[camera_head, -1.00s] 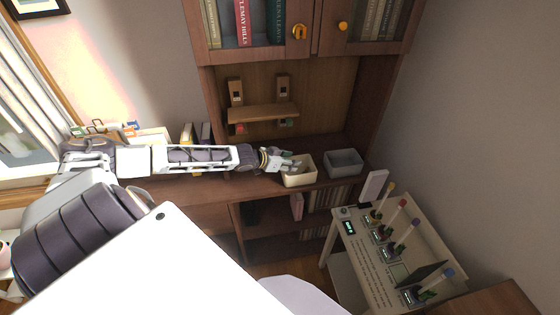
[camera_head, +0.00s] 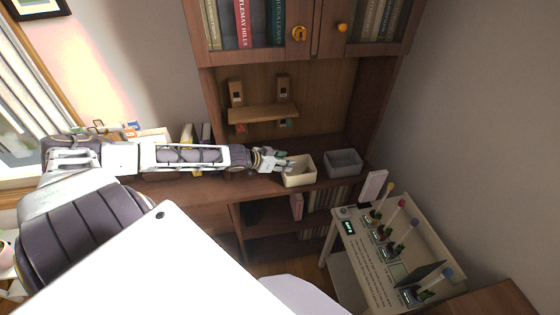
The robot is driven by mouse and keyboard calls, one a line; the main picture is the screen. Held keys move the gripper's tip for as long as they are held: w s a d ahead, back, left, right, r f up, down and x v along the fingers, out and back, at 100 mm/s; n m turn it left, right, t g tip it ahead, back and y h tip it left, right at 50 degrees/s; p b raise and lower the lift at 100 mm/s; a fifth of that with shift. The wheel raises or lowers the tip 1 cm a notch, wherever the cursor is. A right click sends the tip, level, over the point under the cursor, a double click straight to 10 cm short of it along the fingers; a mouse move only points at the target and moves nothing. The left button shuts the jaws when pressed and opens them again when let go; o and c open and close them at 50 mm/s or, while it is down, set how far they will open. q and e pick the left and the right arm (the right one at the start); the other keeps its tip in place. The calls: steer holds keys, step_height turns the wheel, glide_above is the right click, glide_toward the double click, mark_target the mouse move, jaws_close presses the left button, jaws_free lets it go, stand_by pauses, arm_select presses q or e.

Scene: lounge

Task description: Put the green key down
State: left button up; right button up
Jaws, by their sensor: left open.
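My left gripper (camera_head: 286,163) reaches in from the left along the desk. It is open, with its fingertips at the left rear rim of a cream bin (camera_head: 299,179). I cannot make out the green key for certain; the inside of the cream bin is partly hidden and too small to read. A small green item (camera_head: 286,122) shows under the right end of the little wooden shelf (camera_head: 262,113), and a small red item (camera_head: 240,129) under its left end. My right gripper is not in view.
A grey bin (camera_head: 343,163) stands right of the cream bin on the wooden desk. Books (camera_head: 196,133) stand behind my left arm. A white stand (camera_head: 390,250) with several coloured-topped sticks is at the lower right. Glass-door cupboards (camera_head: 300,30) hang above.

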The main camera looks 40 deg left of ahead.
arm_select(q)
steer(key=shift+p+v, duration=0.55)
steer(key=shift+v, duration=0.45)
stand_by(0.8)
